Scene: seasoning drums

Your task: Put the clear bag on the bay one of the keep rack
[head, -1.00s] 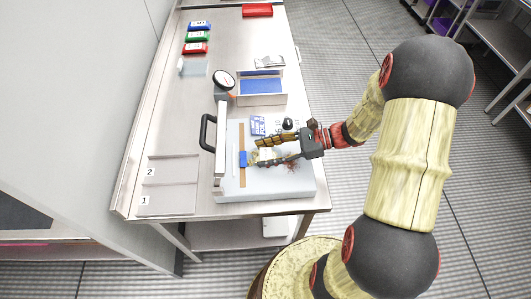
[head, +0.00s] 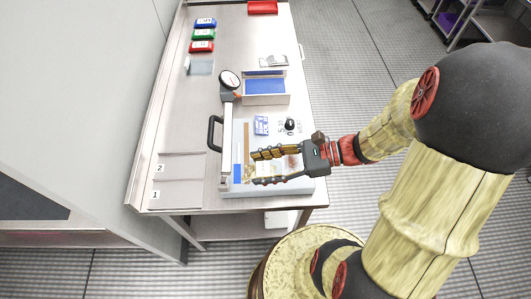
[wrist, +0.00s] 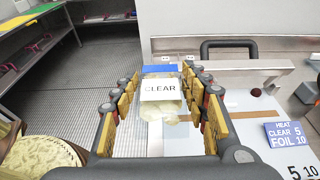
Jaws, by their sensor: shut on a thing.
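My gripper (head: 254,168) is shut on the clear bag (head: 268,167), above the pale sealer bed at the table's near end. In the wrist view the bag hangs between the fingers (wrist: 162,80). It has a white label reading CLEAR (wrist: 159,89), a blue top edge (wrist: 160,69) and pale contents. The fingers partly cover it in the head view. The keep rack (head: 180,181) is a low grey rack to the left of the sealer. Its bay one (head: 177,196), marked 1, is the nearer bay. Bay two (head: 183,167), marked 2, lies behind it. Both look empty.
The sealer's raised arm with a black handle (head: 213,134) stands between the bag and the rack. A dial gauge (head: 229,80) and a blue-lined box (head: 265,86) stand behind. Red, green and blue packs (head: 203,34) lie at the far left.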

